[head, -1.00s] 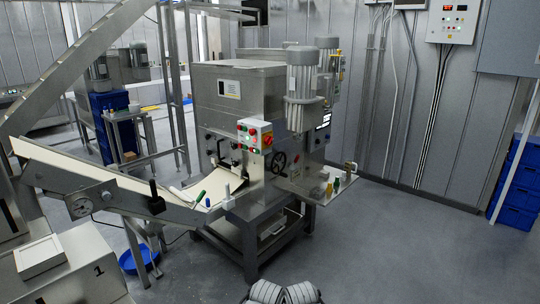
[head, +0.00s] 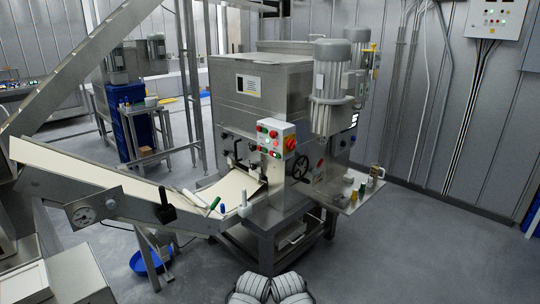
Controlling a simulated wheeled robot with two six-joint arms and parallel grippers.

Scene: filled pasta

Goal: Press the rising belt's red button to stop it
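A steel inclined conveyor (head: 95,65) rises across the upper left. Below it, a sloped belt with a cream sheet (head: 90,176) runs down rightward to the steel machine (head: 262,95). A pale control box (head: 284,153) on the machine's front carries small red and green buttons, with a red knob on its right side. I cannot tell whether any of these buttons belongs to the rising belt, and no separate red button on that belt is distinguishable. Two grey-white ribbed parts of mine show at the bottom centre. My gripper fingers are not in view.
The machine's steel stand (head: 270,262) is ahead. A side shelf (head: 358,196) holds small coloured items. A blue bowl (head: 150,261) is under the sloped belt. A wall panel (head: 498,18) is at upper right. The grey floor (head: 430,255) at right is open.

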